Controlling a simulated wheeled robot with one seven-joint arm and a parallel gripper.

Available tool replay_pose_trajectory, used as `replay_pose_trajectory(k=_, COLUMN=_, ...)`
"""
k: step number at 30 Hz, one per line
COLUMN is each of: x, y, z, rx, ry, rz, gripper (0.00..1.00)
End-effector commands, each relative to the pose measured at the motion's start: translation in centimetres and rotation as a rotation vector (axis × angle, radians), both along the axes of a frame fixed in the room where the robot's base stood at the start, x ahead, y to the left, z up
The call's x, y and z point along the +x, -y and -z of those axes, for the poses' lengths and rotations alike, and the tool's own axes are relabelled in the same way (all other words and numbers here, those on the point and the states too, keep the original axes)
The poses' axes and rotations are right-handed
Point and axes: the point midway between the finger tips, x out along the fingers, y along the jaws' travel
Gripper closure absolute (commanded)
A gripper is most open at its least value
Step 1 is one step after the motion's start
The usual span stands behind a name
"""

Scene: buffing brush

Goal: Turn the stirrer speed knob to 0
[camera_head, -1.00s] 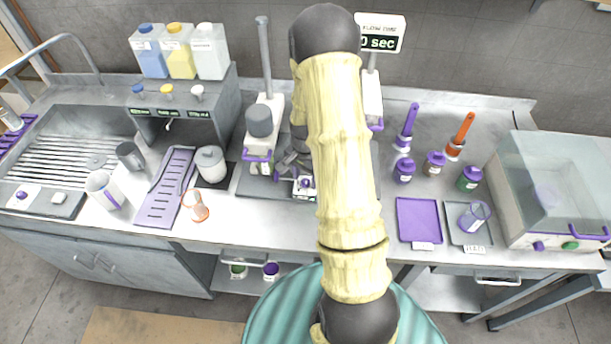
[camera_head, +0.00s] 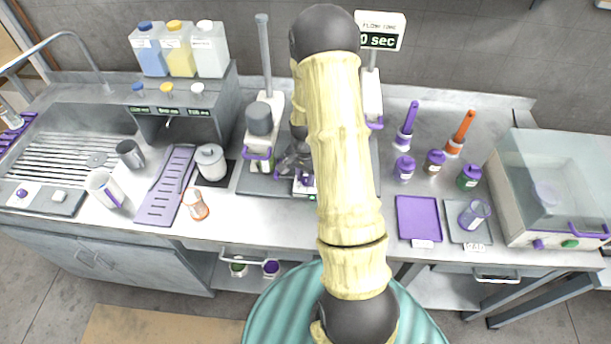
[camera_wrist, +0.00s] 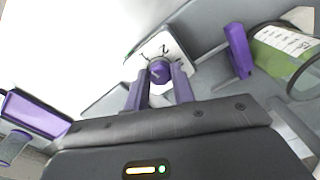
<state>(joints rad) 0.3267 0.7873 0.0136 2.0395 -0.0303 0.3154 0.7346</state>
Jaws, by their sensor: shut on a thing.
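The stirrer speed knob (camera_wrist: 159,71) is a small round purple knob on a white dial plate (camera_wrist: 176,45) with dark marks, seen in the wrist view. My gripper (camera_wrist: 160,84) has its two purple fingers shut on the knob, one on each side. The figures on the dial are partly hidden and I cannot read the setting surely. In the head view, my gripper (camera_head: 300,168) is at the front of the stirrer's grey base, mostly hidden behind my arm. The stirrer (camera_head: 261,140) has a tall grey post and a purple handle.
A white lidded jar (camera_head: 211,163) and a purple rack (camera_head: 166,187) stand to the left. A purple tray (camera_head: 418,218) and several small bottles are to the right. In the wrist view, a purple handle (camera_wrist: 238,50) and a green-filled beaker (camera_wrist: 280,48) are close by on the right.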

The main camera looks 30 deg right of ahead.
Motion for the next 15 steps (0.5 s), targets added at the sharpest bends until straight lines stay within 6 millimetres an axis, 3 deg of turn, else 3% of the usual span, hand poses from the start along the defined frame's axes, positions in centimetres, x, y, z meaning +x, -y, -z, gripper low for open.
replay_pose_trajectory(k=15, x=0.09, y=0.05, z=-0.02, rx=-0.001, ry=0.003, rz=-0.322, gripper=0.98)
